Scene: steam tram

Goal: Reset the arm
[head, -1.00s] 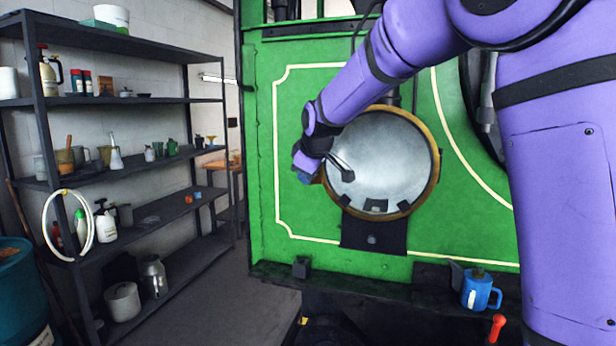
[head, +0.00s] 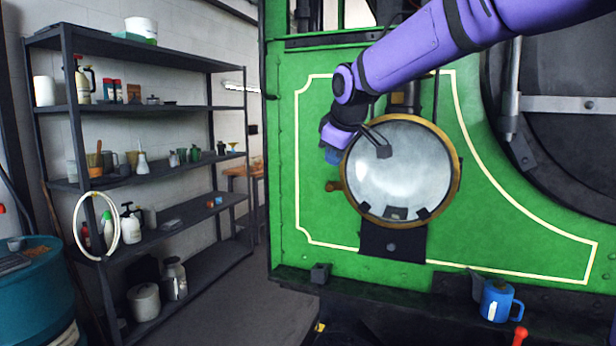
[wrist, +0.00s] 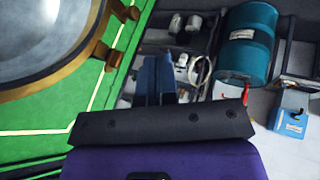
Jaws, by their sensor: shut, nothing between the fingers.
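My purple arm reaches in from the upper right of the head view. My gripper (head: 332,155) is at its end, at the upper left edge of the round lamp (head: 398,172) on the green engine front. I cannot tell the depth gap between them. The wrist view shows the blue fingers (wrist: 155,75) side by side, shut and empty, pointing towards the shelf side of the room. The lamp's glass and brass rim fill the upper left corner of the wrist view (wrist: 40,40).
A dark shelf rack (head: 160,105) with bottles and pots is on the left. A teal drum (head: 40,290) is at lower left. Open floor lies between rack and engine.

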